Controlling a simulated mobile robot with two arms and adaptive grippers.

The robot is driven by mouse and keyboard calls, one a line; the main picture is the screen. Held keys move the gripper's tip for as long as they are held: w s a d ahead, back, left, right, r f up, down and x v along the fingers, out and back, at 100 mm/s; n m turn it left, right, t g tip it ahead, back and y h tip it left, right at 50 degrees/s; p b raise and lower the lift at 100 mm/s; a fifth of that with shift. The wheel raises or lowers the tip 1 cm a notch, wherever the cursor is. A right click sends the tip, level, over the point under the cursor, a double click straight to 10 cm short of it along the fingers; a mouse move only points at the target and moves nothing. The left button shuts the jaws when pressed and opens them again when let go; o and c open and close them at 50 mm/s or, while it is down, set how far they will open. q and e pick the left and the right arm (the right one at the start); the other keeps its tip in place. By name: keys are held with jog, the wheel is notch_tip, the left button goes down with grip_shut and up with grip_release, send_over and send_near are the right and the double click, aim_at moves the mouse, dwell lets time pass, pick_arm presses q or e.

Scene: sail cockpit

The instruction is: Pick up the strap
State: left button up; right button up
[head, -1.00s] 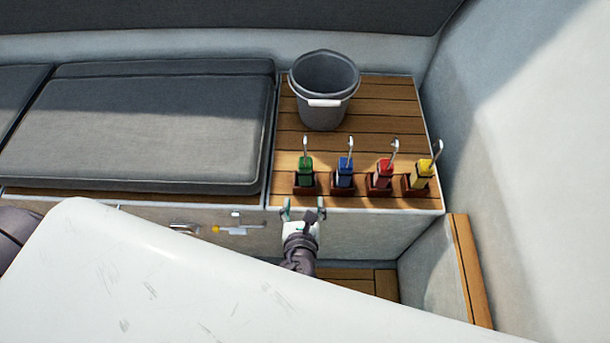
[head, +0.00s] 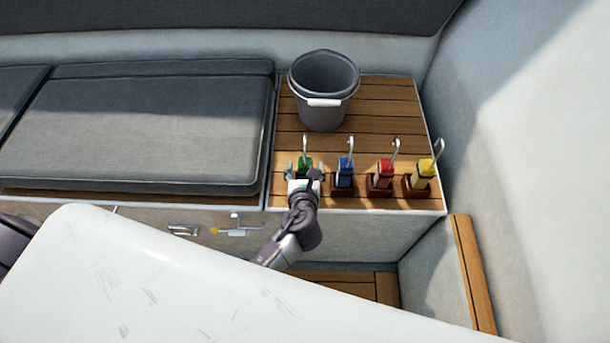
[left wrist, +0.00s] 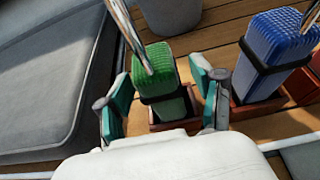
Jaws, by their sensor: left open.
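Several rolled straps with metal hooks stand upright in small brown holders on the wooden top. The green strap (head: 305,165) is at the left, then the blue strap (head: 345,168), the red strap (head: 384,170) and the yellow strap (head: 424,170). My left gripper (head: 305,174) is open at the green strap. In the left wrist view the green strap (left wrist: 160,80), with a dark band round it, stands between the open fingers of the gripper (left wrist: 166,105). Gaps show between fingers and strap. My right gripper is not in view.
A grey bucket (head: 322,90) stands behind the straps on the wooden top. A grey cushion (head: 150,130) lies to the left. A white surface (head: 180,285) fills the front. A pale wall (head: 520,130) rises at the right.

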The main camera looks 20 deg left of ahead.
pick_arm(q)
jog(key=shift+w+a+f, duration=0.1)
jog(key=shift+w+f, duration=0.05)
jog(key=shift+w, duration=0.15)
grip_shut()
